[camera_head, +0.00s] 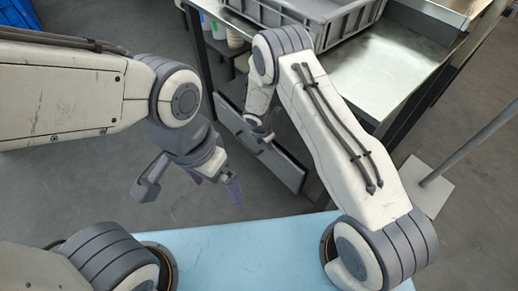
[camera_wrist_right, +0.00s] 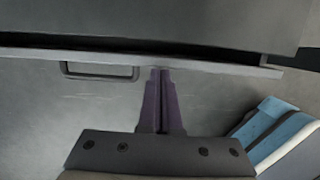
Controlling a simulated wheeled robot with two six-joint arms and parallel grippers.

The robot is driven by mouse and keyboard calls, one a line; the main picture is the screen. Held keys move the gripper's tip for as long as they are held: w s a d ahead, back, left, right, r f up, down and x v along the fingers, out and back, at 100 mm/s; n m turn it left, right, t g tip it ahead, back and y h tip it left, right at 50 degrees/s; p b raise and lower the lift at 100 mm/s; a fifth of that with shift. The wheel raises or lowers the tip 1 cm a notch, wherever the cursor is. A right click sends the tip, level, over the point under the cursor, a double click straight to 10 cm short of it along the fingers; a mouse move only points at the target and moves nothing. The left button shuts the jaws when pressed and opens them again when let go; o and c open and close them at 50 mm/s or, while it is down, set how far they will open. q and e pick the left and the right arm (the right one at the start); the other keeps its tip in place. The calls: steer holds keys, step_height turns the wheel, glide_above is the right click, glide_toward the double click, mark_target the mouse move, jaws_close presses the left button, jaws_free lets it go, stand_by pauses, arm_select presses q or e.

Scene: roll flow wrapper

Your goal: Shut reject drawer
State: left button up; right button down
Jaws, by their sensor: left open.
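The reject drawer shows as a dark grey front panel (camera_head: 285,168) below the steel table in the head view. In the right wrist view its long edge (camera_wrist_right: 215,67) runs across the picture, with a rectangular handle (camera_wrist_right: 100,71) left of my fingers. My right gripper (camera_wrist_right: 160,72) has its two purple fingers together, with nothing visible between them. Their tips meet the panel edge in that view; I cannot tell whether they touch. In the head view the right gripper is mostly hidden at the panel. My left gripper (camera_head: 190,190) is open and empty, left of the drawer.
The steel table (camera_head: 375,75) carries a grey crate (camera_head: 325,25). Cups and bottles (camera_head: 225,28) stand at the table's left. A post on a pale base plate (camera_head: 425,187) stands at the right. The floor left of the drawer is clear.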

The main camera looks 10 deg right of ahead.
steer(key=shift+w+d, duration=0.65)
steer(key=shift+d, duration=0.2)
steer(key=s+a+r+p, duration=0.4)
steer(key=a+r, duration=0.1)
steer(key=r, duration=0.4)
steer(key=shift+a+r+p, duration=0.3)
steer(key=shift+r+p, duration=0.05)
steer(key=shift+p, duration=0.05)
